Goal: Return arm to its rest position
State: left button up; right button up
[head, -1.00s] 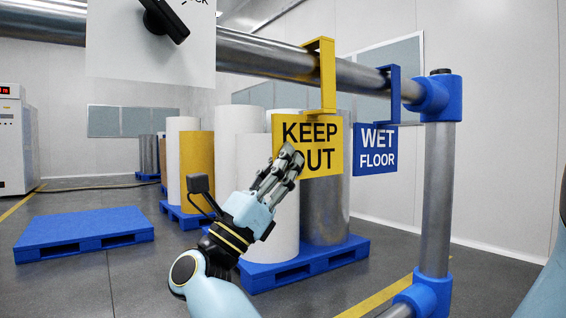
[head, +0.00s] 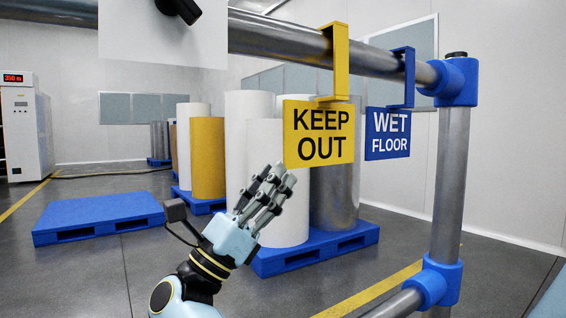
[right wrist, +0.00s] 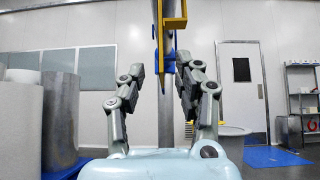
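My right gripper (head: 268,182) is raised in front of the white rolls, below and left of the yellow KEEP OUT sign (head: 318,133), and no longer overlaps it in the head view. In the right wrist view its fingers (right wrist: 162,75) stand apart with nothing between them, so it is open and empty. The KEEP OUT sign hangs by its hook on the metal rail (head: 290,42). The blue WET FLOOR sign (head: 388,134) hangs to its right. My left gripper is not in view.
A metal post (head: 449,180) with blue fittings stands at the right. Rolls stand on a blue pallet (head: 318,251) behind my gripper. An empty blue pallet (head: 98,212) lies at the left. A white panel (head: 150,45) with a black knob is at upper left.

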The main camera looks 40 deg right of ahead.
jog(key=shift+a+f, duration=0.3)
